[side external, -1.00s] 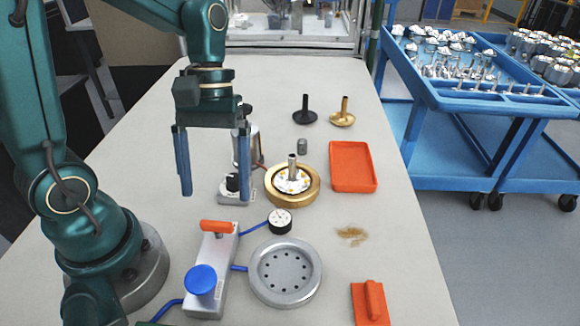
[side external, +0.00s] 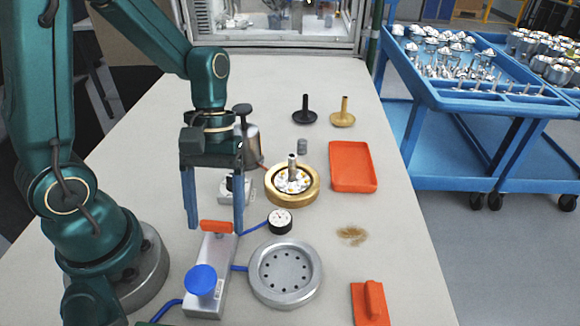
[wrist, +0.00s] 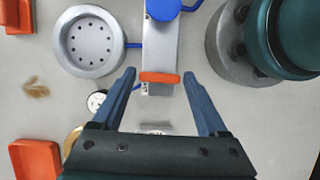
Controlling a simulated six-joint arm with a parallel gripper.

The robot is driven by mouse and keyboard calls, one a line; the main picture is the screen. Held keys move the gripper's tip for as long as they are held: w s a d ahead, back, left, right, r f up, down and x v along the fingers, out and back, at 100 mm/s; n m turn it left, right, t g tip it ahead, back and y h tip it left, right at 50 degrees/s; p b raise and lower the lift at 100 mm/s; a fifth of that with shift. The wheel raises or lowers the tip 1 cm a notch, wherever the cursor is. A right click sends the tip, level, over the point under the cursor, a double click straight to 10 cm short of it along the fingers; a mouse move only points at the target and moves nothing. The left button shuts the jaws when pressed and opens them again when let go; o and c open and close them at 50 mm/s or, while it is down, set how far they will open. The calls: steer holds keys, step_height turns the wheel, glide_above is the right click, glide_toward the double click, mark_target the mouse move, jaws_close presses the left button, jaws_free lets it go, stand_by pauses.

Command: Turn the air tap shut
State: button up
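The air tap is a grey block (side external: 212,262) with an orange lever (side external: 216,226) at its far end and a round blue knob (side external: 201,280) at its near end. The lever lies across the block's width. In the wrist view the lever (wrist: 160,77) sits between the fingertips, with a gap on each side. My gripper (side external: 216,231) is open and empty, its blue fingers pointing down around the lever. I cannot tell exactly how high the tips are above the block. The gripper also shows in the wrist view (wrist: 159,73).
A round grey plate with holes (side external: 286,272) and a dial gauge (side external: 280,221) are right of the block, joined by blue hose. A brass ring fixture (side external: 272,196) stands behind. An orange tray (side external: 353,166) and orange block (side external: 370,303) lie farther right. A brown smear (side external: 352,235) marks the table.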

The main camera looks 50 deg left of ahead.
steer(key=c, duration=0.9)
steer(key=shift+m, duration=0.3)
steer(key=m+g+y, duration=0.1)
steer(key=m, duration=0.2)
steer(key=shift+d+m, duration=0.15)
steer(key=shift+m, duration=0.15)
steer(key=m+y, duration=0.2)
steer(key=m, duration=0.2)
steer(key=shift+w+d+m, duration=0.1)
steer(key=shift+m, duration=0.2)
steer(key=m+y, duration=0.1)
steer(key=m, duration=0.3)
steer(key=shift+d+m+y, duration=0.1)
steer(key=shift+m+y, duration=0.2)
steer(key=shift+y, duration=0.1)
steer(key=shift+m+t+y, duration=0.5)
steer(key=shift+m+y, duration=0.2)
steer(key=shift+m, duration=1.4)
